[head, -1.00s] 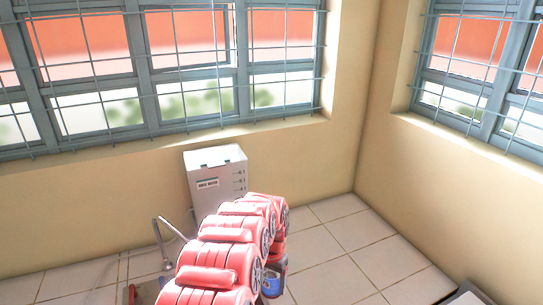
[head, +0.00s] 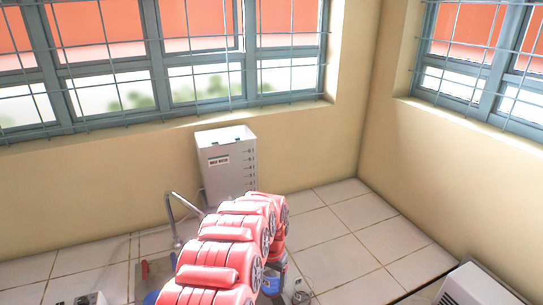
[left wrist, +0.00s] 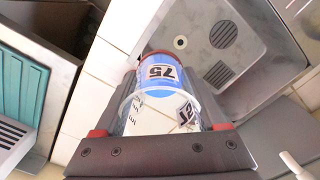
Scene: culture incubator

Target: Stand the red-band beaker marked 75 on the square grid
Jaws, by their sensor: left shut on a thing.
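In the left wrist view my left gripper (left wrist: 165,98) is shut on a clear beaker (left wrist: 160,100). The beaker has a blue-and-white label reading 75, upside down in this view, and a dark red band at its far end. In the head view my red left arm covers most of the lower middle, and the gripper (head: 274,282) shows only partly at its right edge, with a bit of blue there. The beaker is held above a tiled surface and a grey metal sink. I cannot make out a square grid in either view. My right gripper is not in view.
A metal sink with drain holes (left wrist: 240,45) lies beyond the beaker. A teal rack (left wrist: 22,85) sits at the left. White tiles at right (head: 370,245) are clear.

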